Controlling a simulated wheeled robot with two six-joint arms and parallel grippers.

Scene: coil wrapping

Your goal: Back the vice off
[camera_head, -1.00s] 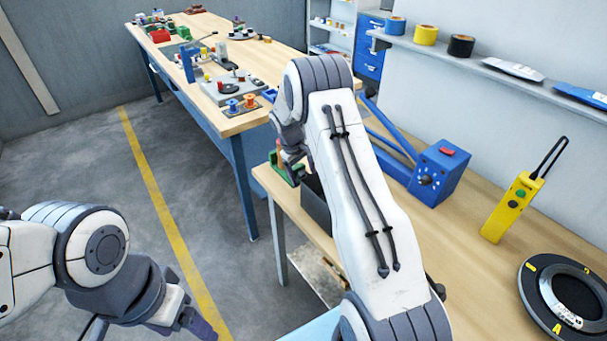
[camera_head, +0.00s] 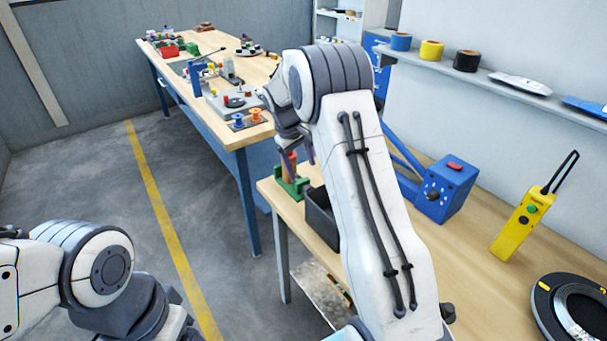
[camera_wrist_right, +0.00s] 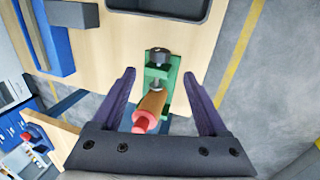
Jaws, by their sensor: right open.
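The small green vice (camera_head: 303,186) sits near the left corner of the near bench. In the right wrist view the vice (camera_wrist_right: 173,86) has a dark screw knob at one end. An orange-brown cylinder with a red end (camera_wrist_right: 148,111) stands at the vice, overlapping part of it; I cannot tell whether it is clamped. My right gripper (camera_head: 300,152) is over the vice. In the wrist view the right gripper (camera_wrist_right: 159,74) is open, its purple fingers apart on either side of the vice and cylinder, with nothing held. My left wrist shows at bottom left, its gripper out of frame.
A black bin (camera_head: 321,219) stands right beside the vice. A blue box with a red button (camera_head: 447,190) and a yellow hand control (camera_head: 522,222) stand farther right on the bench (camera_head: 480,262). A black ring (camera_head: 575,308) lies at bottom right. Open floor is on the left.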

